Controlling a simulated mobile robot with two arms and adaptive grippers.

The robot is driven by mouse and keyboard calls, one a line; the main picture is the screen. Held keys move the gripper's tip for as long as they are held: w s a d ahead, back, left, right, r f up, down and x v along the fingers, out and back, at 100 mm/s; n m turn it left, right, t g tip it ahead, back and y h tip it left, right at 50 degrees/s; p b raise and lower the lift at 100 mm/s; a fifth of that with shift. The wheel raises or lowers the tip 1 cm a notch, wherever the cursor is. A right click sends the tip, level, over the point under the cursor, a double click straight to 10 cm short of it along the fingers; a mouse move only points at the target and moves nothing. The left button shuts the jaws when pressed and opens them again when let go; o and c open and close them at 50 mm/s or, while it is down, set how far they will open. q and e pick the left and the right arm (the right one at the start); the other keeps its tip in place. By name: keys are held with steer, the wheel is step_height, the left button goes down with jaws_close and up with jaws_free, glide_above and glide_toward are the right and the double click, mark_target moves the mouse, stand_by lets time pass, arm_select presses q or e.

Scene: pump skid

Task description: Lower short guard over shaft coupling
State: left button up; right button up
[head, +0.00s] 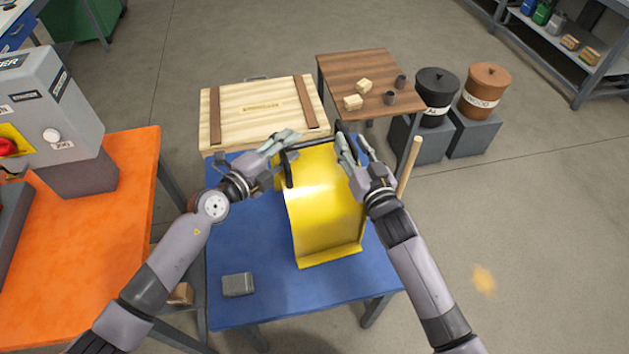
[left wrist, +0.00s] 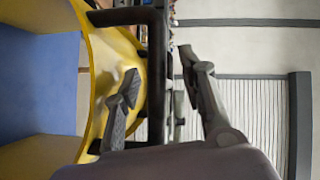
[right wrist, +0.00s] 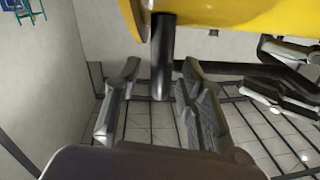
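The yellow curved guard (head: 325,205) is at the blue table (head: 237,310), between my arms. It has black handles; the left one (head: 287,170) shows in the head view. My left gripper (head: 287,142) is at this handle. In the left wrist view, the handle's bar (left wrist: 156,75) lies between its spread fingers, with gaps. My right gripper (head: 355,148) is at the guard's far right side. In the right wrist view, a black handle end (right wrist: 162,60) lies between its open fingers, with gaps. I see no shaft coupling.
A wooden crate (head: 235,118) and a brown table (head: 350,62) with small blocks and cups stand behind. Two bins (head: 437,85) (head: 487,85) stand at the back right. An orange bench (head: 110,215) is at left. A grey block (head: 238,285) lies on the blue table.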

arm_select(q)
steer(key=shift+c, duration=0.4)
arm_select(e)
steer(key=shift+c, duration=0.2)
arm_select(q)
jaws_close()
arm_select(e)
jaws_close()
steer(key=shift+d, duration=0.1)
